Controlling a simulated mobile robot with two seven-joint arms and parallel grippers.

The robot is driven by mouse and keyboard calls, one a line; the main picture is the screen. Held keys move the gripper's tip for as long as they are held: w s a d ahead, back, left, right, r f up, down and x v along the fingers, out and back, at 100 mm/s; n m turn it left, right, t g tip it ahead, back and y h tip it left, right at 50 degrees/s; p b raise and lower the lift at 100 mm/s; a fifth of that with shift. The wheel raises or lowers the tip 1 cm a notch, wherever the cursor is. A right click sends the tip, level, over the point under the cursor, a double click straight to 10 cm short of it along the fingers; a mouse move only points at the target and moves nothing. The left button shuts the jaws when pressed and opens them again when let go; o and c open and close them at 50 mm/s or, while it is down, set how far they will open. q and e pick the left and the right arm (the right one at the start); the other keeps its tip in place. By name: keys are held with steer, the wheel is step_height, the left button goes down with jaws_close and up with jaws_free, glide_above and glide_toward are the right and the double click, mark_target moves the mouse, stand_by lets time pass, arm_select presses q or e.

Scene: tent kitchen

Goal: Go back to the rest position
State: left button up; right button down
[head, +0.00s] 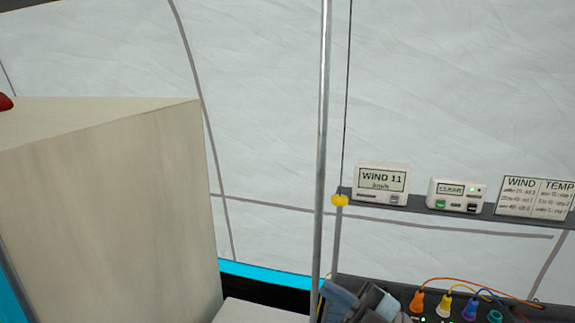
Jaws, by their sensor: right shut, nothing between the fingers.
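My right gripper (368,302) shows at the bottom edge of the head view, right of the metal pole. It is grey-blue and partly cut off by the frame. It is shut with nothing held. It is in front of a dark panel with coloured plugs and appears close to it; whether it touches cannot be told. My left gripper is not in view.
A vertical metal pole (322,150) stands mid-view. A pale wooden box (110,220) fills the left. A shelf (415,208) holds a wind display (381,180), a "CLEAR" device (456,194) and a chart card (535,197). Orange (417,301) and other plugs sit lower right.

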steer(key=s+d+f+m+t+h+p, duration=0.15)
steer(key=d+f+m+t+h, duration=0.25)
steer(key=f+m+h, duration=0.4)
steer(key=s+d+f+m+t+h+p, duration=0.1)
steer(key=s+d+f+m+t+h, duration=0.1)
steer(key=d+f+m+t+h, duration=0.45)
steer(key=s+d+f+m+g+h, duration=0.1)
steer(key=s+f+m+g+h, duration=0.1)
steer(key=s+f, duration=0.5)
steer(key=s+f+m+g+h, duration=0.2)
steer(key=s+f+m+g, duration=0.3)
steer(key=f, duration=0.8)
steer(key=shift+s+d+f+g+p, duration=0.4)
steer(key=shift+s+g, duration=0.35)
steer(key=shift+s, duration=0.3)
steer(key=shift+r, duration=0.15)
steer(key=shift+d, duration=0.1)
